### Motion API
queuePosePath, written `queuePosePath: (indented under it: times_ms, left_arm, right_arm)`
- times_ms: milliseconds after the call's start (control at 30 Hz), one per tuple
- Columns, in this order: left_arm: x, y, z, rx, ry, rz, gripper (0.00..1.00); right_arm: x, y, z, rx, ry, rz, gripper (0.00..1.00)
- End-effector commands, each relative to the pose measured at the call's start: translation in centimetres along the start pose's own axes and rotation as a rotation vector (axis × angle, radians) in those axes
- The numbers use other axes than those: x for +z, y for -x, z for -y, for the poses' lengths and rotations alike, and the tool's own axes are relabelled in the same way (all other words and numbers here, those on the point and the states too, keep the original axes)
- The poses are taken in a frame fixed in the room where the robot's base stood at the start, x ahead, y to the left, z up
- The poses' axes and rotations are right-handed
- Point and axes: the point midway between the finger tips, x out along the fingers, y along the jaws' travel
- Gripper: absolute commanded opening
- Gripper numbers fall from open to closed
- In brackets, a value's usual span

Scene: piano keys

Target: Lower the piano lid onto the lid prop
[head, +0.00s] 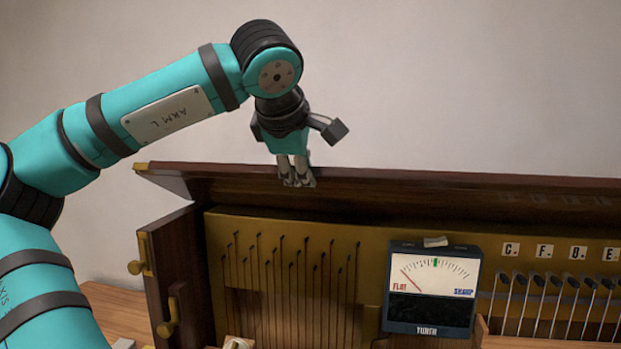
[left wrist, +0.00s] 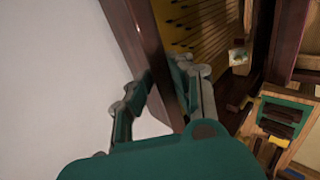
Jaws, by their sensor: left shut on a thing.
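The piano lid (head: 450,180) is a long dark red-brown board that runs along the top of the open piano, raised at the back. My left gripper (head: 297,180) comes down from above and is shut on the lid's upper edge, left of the picture's middle. In the left wrist view the gripper (left wrist: 160,88) has one finger on each side of the dark lid edge (left wrist: 148,45). I cannot tell which part is the lid prop; brass fittings (head: 138,268) show at the left end. My right gripper is not in view.
A tuner box (head: 430,310) with a dial stands in front of the gold plate (head: 240,232). Several letter tiles (head: 547,251) sit above rods at the right. In the left wrist view a wooden tray with green lining (left wrist: 285,102) is at the lower right. The wall area above is clear.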

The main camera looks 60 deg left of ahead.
Motion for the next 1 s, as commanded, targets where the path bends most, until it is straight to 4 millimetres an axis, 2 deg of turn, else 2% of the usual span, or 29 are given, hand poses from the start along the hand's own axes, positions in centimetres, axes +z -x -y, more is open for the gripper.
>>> queuePosePath:
  times_ms: [33,200,667,700,800,867,1000]
  left_arm:
    - [0.0,-0.4,0.7,-0.004,0.001,0.002,0.0]
    - [-0.1,-0.6,1.4,-0.008,0.001,0.002,0.0]
    - [-0.1,-0.9,1.8,-0.02,-0.001,0.0,0.0]
    - [-0.1,-0.9,1.8,-0.021,-0.001,0.0,0.22]
    - [-0.1,-0.9,1.8,-0.021,-0.002,0.0,0.35]
    - [-0.1,-0.9,1.8,-0.02,-0.002,0.0,0.4]
    - [-0.1,-0.8,1.7,-0.016,-0.001,0.0,0.4]
  right_arm:
    - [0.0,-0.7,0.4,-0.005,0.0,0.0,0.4]
    - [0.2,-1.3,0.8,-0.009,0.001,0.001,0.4]
    - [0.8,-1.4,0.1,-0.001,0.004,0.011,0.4]
    - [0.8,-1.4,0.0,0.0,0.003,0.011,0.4]
    - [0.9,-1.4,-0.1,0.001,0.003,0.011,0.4]
    - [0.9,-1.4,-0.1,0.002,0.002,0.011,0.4]
    - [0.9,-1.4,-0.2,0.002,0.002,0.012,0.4]
